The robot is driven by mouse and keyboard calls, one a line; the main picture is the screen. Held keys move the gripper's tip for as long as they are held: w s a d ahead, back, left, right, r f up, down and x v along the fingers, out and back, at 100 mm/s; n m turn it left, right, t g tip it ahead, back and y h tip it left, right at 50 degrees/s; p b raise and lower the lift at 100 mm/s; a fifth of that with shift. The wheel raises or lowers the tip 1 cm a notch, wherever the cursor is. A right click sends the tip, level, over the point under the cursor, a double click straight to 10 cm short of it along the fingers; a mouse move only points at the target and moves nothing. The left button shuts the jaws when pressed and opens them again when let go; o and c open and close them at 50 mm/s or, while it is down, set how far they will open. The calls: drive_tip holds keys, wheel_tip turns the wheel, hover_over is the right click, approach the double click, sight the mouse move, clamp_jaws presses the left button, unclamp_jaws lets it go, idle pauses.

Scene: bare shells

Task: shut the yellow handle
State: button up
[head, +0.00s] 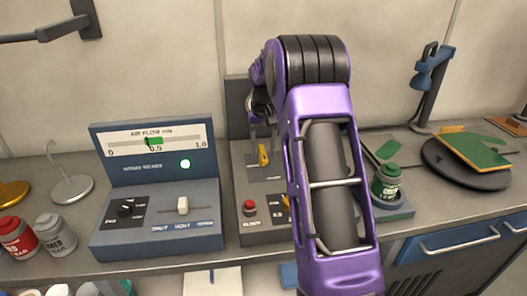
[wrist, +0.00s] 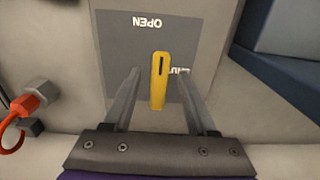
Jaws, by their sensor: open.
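The yellow handle (head: 263,155) stands on a grey panel at the back of the grey control box in the head view. In the wrist view the yellow handle (wrist: 159,80) lies between the two fingers of my gripper (wrist: 158,78), with a gap on each side. It points along the fingers. The panel (wrist: 118,48) carries the upside-down word OPEN above the handle and a second label, partly hidden behind it. My gripper is open and touches neither side of the handle visibly. In the head view my purple arm covers part of the box.
A blue air flow console (head: 155,190) with a lit green lamp stands to the left. A red button (head: 249,207) is at the box's front. A green jar (head: 387,181) stands right of my arm. An orange-red hooked part (wrist: 20,110) is left in the wrist view.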

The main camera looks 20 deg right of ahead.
drive_tip(key=shift+f, duration=0.55)
clamp_jaws()
